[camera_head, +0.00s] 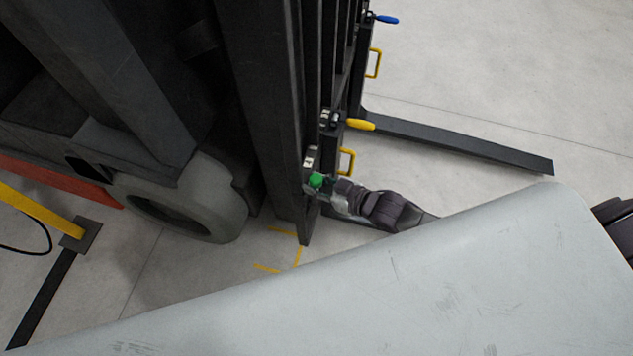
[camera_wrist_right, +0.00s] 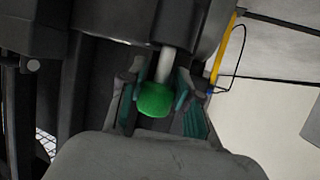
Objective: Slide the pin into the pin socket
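The pin has a round green knob (camera_wrist_right: 155,100) and a pale grey shaft (camera_wrist_right: 166,64), seen in the right wrist view. The shaft runs from the knob up to a dark metal part, where its far end is hidden. I cannot tell how deep it sits. In the head view the green knob (camera_head: 316,180) is at the lower part of the dark mast, just below a small metal bracket (camera_head: 310,158). My right gripper (camera_wrist_right: 161,78) has its teal-padded fingers on either side of the knob, with narrow gaps showing. My left gripper is not in view.
A yellow-handled pin (camera_head: 360,125) and a blue-handled one (camera_head: 386,19) stick out higher along the machine. A dark fork (camera_head: 455,143) lies along the floor. A grey wheel (camera_head: 185,205) stands left.

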